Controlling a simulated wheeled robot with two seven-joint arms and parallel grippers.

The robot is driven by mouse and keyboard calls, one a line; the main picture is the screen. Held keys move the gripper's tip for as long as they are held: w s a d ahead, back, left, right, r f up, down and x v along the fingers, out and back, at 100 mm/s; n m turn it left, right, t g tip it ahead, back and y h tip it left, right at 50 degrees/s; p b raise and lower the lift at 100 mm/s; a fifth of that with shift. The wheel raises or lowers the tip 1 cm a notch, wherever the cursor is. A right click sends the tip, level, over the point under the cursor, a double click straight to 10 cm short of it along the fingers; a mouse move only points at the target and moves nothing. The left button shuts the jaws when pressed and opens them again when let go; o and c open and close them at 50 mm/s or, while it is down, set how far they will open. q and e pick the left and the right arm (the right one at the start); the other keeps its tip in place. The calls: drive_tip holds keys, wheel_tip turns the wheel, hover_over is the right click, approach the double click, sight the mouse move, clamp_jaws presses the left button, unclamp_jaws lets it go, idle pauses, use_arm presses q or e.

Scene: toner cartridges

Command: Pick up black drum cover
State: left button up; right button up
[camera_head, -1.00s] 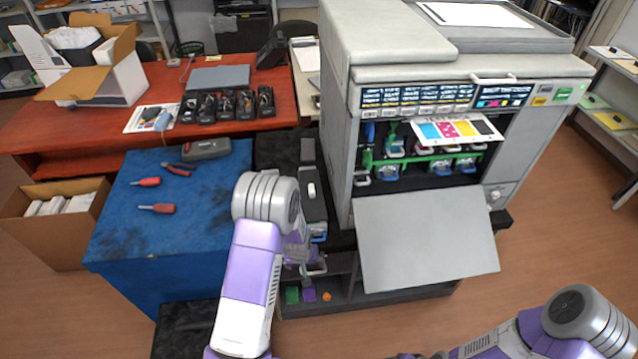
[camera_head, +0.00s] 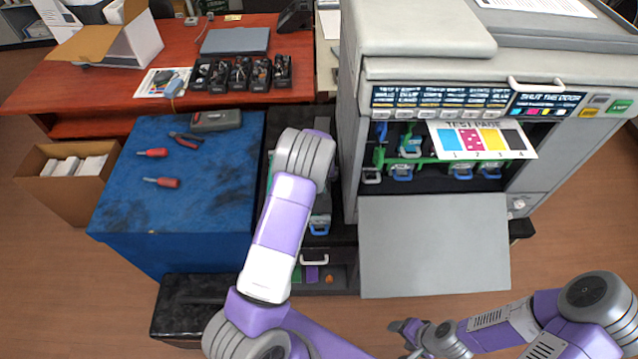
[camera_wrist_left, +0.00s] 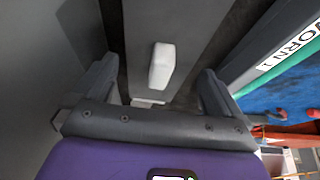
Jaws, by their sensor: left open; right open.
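A long dark grey piece (camera_wrist_left: 195,25) with a white block (camera_wrist_left: 161,66) on top runs up the middle of the left wrist view. It looks like the black drum cover, though I cannot be sure. My left gripper (camera_wrist_left: 157,78) is open, with one finger on each side of this piece and the white block showing between them. I cannot tell whether the fingers touch it. In the head view my left arm hides most of this spot beside the printer. My right gripper (camera_head: 408,332) is open and empty, low in front of the printer.
The printer (camera_head: 420,45) stands to the right with its front door (camera_head: 435,245) folded down. The blue-covered table (camera_head: 190,200) with screwdrivers is to the left. A green-edged part labelled WORN 1 (camera_wrist_left: 285,55) is close to the left gripper's right side.

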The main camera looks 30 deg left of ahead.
use_arm(q)
drive_tip(key=shift+w+a+f, duration=0.1)
drive_tip(key=shift+w+f, duration=0.05)
drive_tip(key=shift+f, duration=0.45)
drive_tip(key=c, duration=0.8)
wheel_tip(320, 180, up, 15)
drive_tip(key=p, duration=0.5)
